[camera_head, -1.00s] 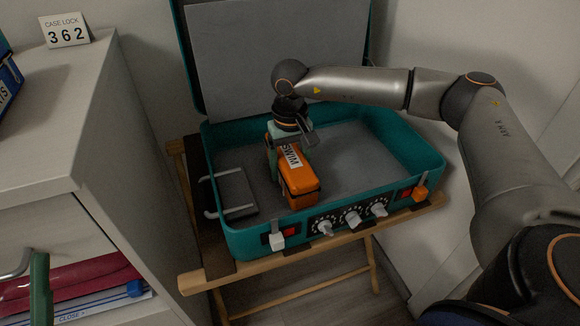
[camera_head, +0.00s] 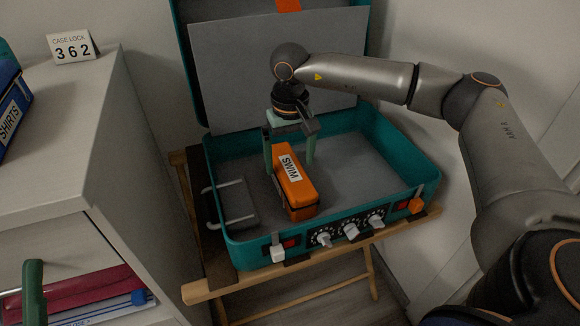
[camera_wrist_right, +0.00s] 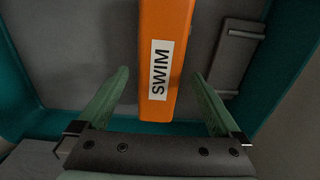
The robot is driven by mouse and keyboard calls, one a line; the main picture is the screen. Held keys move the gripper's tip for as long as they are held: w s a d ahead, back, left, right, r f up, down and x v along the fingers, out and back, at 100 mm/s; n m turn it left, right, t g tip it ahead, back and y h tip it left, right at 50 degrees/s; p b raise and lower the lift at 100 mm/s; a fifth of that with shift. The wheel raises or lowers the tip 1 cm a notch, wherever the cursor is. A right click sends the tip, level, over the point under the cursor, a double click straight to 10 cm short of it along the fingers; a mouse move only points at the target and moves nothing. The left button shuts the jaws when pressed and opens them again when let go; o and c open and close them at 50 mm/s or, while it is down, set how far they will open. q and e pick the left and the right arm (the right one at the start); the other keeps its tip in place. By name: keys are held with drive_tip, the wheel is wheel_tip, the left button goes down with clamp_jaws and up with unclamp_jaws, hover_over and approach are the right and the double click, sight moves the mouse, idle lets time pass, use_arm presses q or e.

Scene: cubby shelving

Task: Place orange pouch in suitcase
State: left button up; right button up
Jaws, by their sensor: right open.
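The orange pouch (camera_head: 294,186), labelled SWIM, lies inside the open teal suitcase (camera_head: 400,139), on its grey floor toward the front left. In the right wrist view the orange pouch (camera_wrist_right: 163,100) shows between the two finger tips, with space on both sides. My right gripper (camera_head: 289,168) is open, its green fingers spread either side of the pouch's rear part and apart from it; the fingers also show in the right wrist view (camera_wrist_right: 160,92).
The suitcase rests on a wooden folding stand (camera_head: 215,287), lid leaning back. Latches and dials (camera_head: 350,230) line its front. A white cabinet (camera_head: 60,150) with a CASE LOCK 362 card (camera_head: 74,46) stands at left.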

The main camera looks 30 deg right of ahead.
sight(290, 168)
wheel_tip(290, 168, up, 6)
drive_tip(key=shift+f+p, duration=0.1)
drive_tip(key=shift+p, duration=0.7)
